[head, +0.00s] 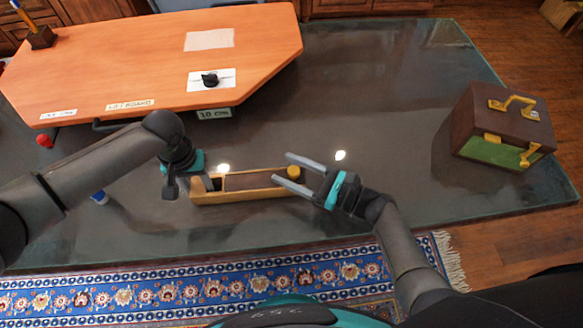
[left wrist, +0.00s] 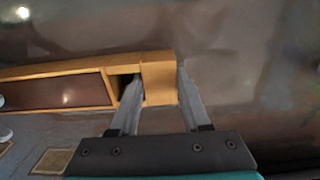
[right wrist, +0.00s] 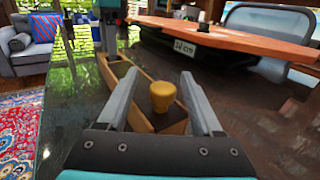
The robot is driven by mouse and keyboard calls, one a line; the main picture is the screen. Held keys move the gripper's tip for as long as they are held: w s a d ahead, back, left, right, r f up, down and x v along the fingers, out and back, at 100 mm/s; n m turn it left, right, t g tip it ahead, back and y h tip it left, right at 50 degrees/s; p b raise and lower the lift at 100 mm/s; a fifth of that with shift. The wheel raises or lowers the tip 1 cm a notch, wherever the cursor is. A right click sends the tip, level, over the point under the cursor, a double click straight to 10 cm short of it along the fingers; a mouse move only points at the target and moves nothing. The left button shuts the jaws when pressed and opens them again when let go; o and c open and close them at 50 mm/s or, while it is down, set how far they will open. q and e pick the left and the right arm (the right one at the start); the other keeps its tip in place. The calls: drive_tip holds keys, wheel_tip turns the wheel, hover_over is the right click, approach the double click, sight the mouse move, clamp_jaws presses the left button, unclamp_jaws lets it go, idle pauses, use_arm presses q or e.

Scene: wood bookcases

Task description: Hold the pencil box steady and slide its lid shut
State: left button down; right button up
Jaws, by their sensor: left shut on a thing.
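The long yellow-wood pencil box (head: 240,196) lies on the dark glossy table, its long side running left to right in the head view. Its brown lid panel shows in the left wrist view (left wrist: 60,90), with a narrow dark gap between it and the box's end block (left wrist: 158,82). My left gripper (head: 180,186) is shut on that end block, one finger on each side. A round yellow knob (head: 293,171) stands near the box's right end. My right gripper (head: 283,168) is open around the knob; in the right wrist view the knob (right wrist: 162,97) appears between the fingers, apart from both.
An orange lift board (head: 150,60) stands behind the box, bearing a black knob (head: 210,79). A brown case with yellow handles (head: 500,120) stands at the right. The table between box and case is clear.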

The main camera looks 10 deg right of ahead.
drive_tip(key=v, duration=1.2)
use_arm(q)
drive_tip(key=shift+c, duration=1.4)
unclamp_jaws()
drive_tip(key=shift+a+r, duration=0.1)
